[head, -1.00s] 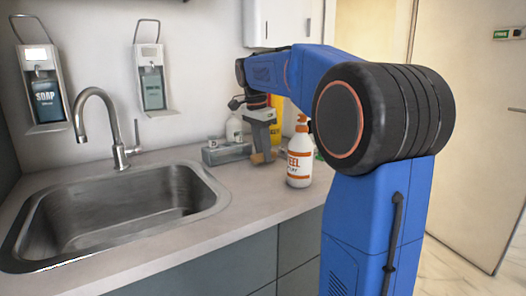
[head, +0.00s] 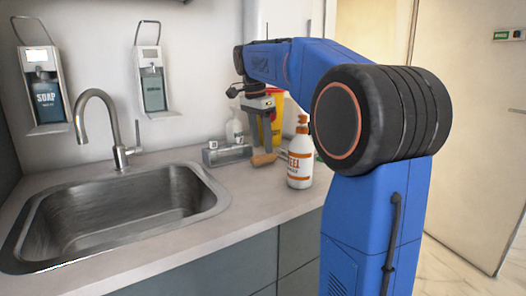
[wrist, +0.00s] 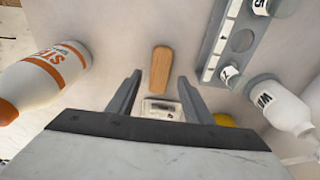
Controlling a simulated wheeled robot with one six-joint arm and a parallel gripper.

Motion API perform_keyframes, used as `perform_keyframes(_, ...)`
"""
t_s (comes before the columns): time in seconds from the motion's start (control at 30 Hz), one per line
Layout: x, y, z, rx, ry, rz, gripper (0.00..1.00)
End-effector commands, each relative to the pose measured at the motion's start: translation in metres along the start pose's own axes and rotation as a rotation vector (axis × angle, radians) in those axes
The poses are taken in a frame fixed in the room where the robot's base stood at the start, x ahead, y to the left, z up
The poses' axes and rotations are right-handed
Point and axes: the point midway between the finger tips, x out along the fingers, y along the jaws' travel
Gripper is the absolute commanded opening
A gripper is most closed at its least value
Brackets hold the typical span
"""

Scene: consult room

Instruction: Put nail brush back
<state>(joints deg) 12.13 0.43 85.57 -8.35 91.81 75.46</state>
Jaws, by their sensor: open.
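In the wrist view the wooden brush (wrist: 160,68) shows beyond and between my fingertips, with nothing gripped. My gripper (head: 257,143) is open and points down, just above and behind the brush. The wrist view shows my gripper (wrist: 160,84) with its fingers spread apart. A small whitish patterned item (wrist: 162,109) shows between the fingers; I cannot tell what it is.
A rack (head: 226,154) with small bottles is on the left. A white bottle (head: 234,130) and a yellow container (head: 276,122) stand behind. The sink (head: 120,212) is further left. Counter in front is clear.

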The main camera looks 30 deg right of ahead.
Motion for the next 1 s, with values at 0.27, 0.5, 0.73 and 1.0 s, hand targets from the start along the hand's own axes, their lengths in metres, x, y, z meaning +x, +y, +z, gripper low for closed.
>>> perform_keyframes(0.27, -0.053, -0.001, 0.0, 0.0, 0.0, 0.0, 0.46)
perform_keyframes(0.5, -0.078, 0.0, 0.0, 0.0, 0.0, 0.001, 0.46)
perform_keyframes(0.73, -0.083, 0.0, 0.0, 0.0, 0.0, 0.001, 0.46)
perform_keyframes(1.0, -0.083, 0.0, 0.0, 0.0, 0.0, 0.001, 0.46)
